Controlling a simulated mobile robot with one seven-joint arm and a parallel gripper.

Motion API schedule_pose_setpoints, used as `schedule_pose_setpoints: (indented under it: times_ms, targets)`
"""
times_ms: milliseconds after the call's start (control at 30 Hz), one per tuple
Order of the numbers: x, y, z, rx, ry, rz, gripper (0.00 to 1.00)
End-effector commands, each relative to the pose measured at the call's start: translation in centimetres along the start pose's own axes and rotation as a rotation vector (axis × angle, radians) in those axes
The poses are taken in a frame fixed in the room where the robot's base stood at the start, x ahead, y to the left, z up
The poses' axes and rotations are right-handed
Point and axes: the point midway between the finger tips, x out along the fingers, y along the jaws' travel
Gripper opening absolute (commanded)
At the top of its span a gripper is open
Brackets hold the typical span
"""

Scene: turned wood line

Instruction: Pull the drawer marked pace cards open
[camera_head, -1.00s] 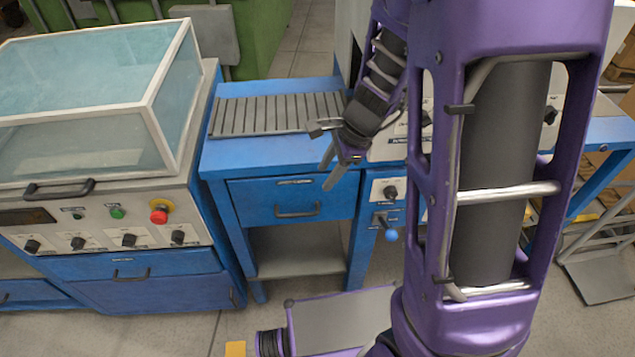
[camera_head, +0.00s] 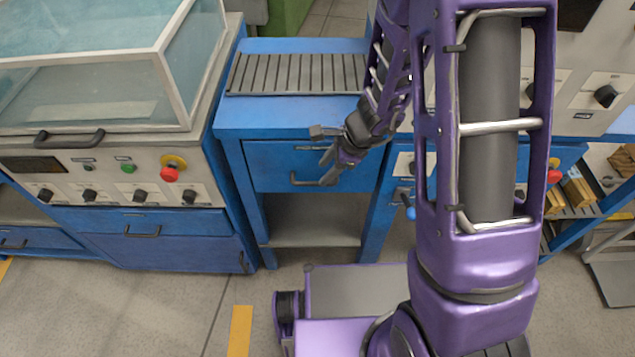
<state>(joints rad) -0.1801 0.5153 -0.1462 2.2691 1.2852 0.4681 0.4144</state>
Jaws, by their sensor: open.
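A blue drawer (camera_head: 275,167) sits under the slatted worktop in the middle, and it looks shut. It has a dark bar handle (camera_head: 300,183) and a small label (camera_head: 311,148) too small to read, so I cannot confirm the words pace cards. My gripper (camera_head: 327,169) is open and empty in front of the drawer's right half. Its fingers are by the right end of the handle and partly hide it; I cannot tell whether they touch.
A machine with a clear cover (camera_head: 90,80) and a red stop button (camera_head: 170,174) stands left, with another blue drawer (camera_head: 140,221) below. An open shelf (camera_head: 315,232) lies under the middle drawer. A blue-knobbed lever (camera_head: 411,212) is right of it. Floor in front is partly clear.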

Motion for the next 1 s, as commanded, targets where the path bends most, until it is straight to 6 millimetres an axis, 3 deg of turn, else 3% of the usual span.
schedule_pose_setpoints:
  times_ms: [100, 300, 667, 700, 933, 1000]
  targets:
    - [2.7, 0.1, -0.1, 0.0, -0.001, 0.003, 0.47]
    - [4.8, 0.0, 0.0, -0.001, 0.0, 0.001, 0.47]
    - [5.3, 0.0, 0.1, -0.001, 0.0, 0.0, 0.47]
    - [5.3, 0.0, 0.1, -0.001, 0.0, 0.0, 0.45]
    - [5.3, 0.0, 0.0, -0.001, 0.0, 0.0, 0.04]
    - [5.3, 0.0, 0.0, -0.001, 0.0, 0.0, 0.0]
